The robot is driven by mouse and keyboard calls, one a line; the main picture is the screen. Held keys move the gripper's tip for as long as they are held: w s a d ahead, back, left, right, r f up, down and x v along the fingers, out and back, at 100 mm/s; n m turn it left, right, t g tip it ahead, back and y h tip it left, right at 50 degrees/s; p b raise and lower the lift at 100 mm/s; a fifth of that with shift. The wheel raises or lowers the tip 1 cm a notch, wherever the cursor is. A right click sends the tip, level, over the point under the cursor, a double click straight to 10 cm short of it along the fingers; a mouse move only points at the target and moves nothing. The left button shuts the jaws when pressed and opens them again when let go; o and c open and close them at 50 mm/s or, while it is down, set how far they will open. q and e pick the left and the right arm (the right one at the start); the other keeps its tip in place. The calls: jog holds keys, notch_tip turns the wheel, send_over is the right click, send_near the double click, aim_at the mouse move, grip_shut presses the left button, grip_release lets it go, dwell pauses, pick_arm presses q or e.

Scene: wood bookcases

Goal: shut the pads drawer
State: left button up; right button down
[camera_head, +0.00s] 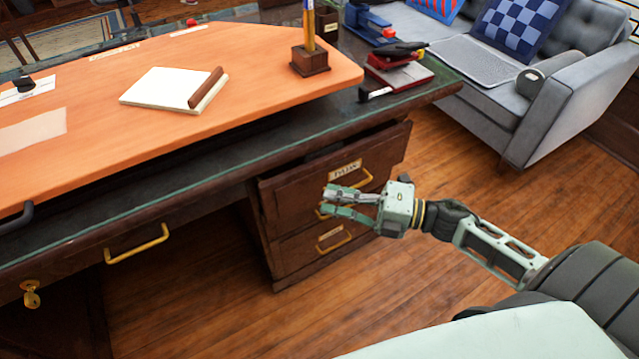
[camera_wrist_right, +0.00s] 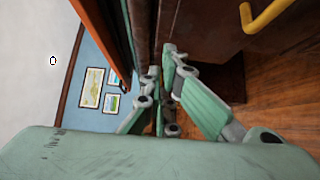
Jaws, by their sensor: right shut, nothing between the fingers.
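The desk has a dark wood drawer stack on its right side. The upper drawer (camera_head: 300,190) stands partly out, with a dark gap showing above its front. It has a yellow handle and a small label (camera_head: 345,170) that I cannot read clearly, so I cannot confirm it is the pads drawer. The lower drawer (camera_head: 310,245) also has a label and a yellow handle and looks shut. My right gripper (camera_head: 328,201) is shut and empty, in front of the upper drawer's face; I cannot tell if it touches. In the right wrist view, its fingers (camera_wrist_right: 172,75) are close to dark wood, with a yellow handle (camera_wrist_right: 270,14) at upper right.
The orange desktop (camera_head: 270,90) holds a notepad (camera_head: 165,92) and a pencil holder (camera_head: 310,60). A red stapler (camera_head: 395,68) lies near the desk's right corner. A grey sofa (camera_head: 570,95) stands at the back right. Wood floor between is open.

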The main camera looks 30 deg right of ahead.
pick_arm(q)
jog(key=shift+w+r, duration=0.6)
jog(key=shift+r, duration=0.1)
pick_arm(e)
jog(key=shift+w+a, duration=0.2)
jog(key=shift+w, duration=0.6)
jog(key=shift+w+a, duration=0.2)
jog(key=shift+w, duration=0.6)
jog(key=shift+w+a, duration=0.2)
jog(key=shift+w, duration=0.6)
pick_arm(q)
jog(key=shift+s, duration=0.1)
